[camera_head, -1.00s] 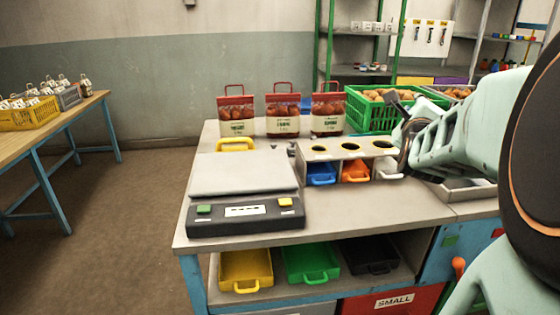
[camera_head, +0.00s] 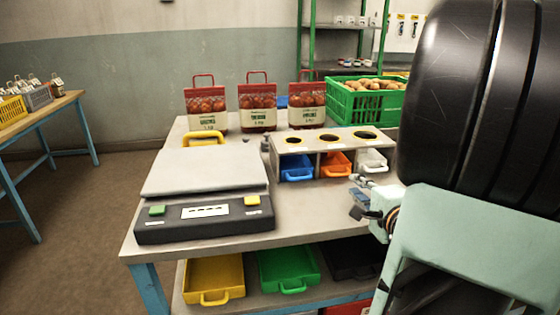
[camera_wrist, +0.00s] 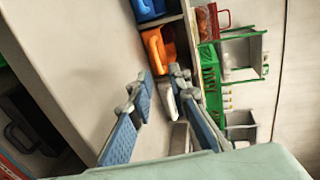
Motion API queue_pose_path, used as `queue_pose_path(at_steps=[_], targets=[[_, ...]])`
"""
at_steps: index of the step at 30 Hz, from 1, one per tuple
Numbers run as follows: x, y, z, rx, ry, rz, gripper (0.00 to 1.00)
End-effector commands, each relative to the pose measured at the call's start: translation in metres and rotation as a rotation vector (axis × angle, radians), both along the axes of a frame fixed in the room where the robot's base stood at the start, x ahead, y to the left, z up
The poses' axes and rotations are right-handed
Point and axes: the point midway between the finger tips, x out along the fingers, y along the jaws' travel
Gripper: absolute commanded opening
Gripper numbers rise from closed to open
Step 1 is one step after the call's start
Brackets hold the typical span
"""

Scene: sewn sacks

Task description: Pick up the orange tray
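The orange tray (camera_head: 335,164) sits in the middle compartment of the beige sorting stand (camera_head: 331,143) on the bench, with its handle facing out. In the wrist view the orange tray (camera_wrist: 156,48) is ahead of and above my gripper, apart from it. My gripper (camera_wrist: 160,82) has its two blue-padded fingers spread with nothing held between them. In the head view my gripper (camera_head: 362,201) is low in front of the stand's right end, partly hidden by my arm.
The blue tray (camera_head: 297,167) and the white tray (camera_head: 373,160) flank the orange one. A scale (camera_head: 206,190) stands left. Green crate (camera_head: 350,103) and sacks (camera_head: 257,105) are behind. Yellow tray (camera_head: 214,277) and green tray (camera_head: 288,269) are on the lower shelf.

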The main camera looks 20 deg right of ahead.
Motion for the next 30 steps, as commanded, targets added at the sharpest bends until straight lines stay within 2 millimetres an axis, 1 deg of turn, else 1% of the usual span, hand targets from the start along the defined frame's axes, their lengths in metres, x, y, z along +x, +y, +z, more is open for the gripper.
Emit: queue_pose_path(at_steps=[2, 4, 12, 17, 20, 25, 27, 30], targets=[[0.000, 0.002, -0.005, 0.003, 0.005, 0.010, 0.17], [0.005, 0.002, -0.009, 0.004, 0.007, 0.015, 0.17], [0.044, -0.008, -0.018, 0.003, 0.007, 0.014, 0.17], [0.054, -0.011, -0.019, 0.002, 0.006, 0.013, 0.17], [0.064, -0.016, -0.025, 0.003, 0.006, 0.012, 0.17], [0.088, -0.024, -0.032, 0.002, 0.007, 0.014, 0.17], [0.095, -0.026, -0.032, 0.002, 0.006, 0.013, 0.17], [0.099, -0.028, -0.032, 0.003, 0.006, 0.011, 0.17]])
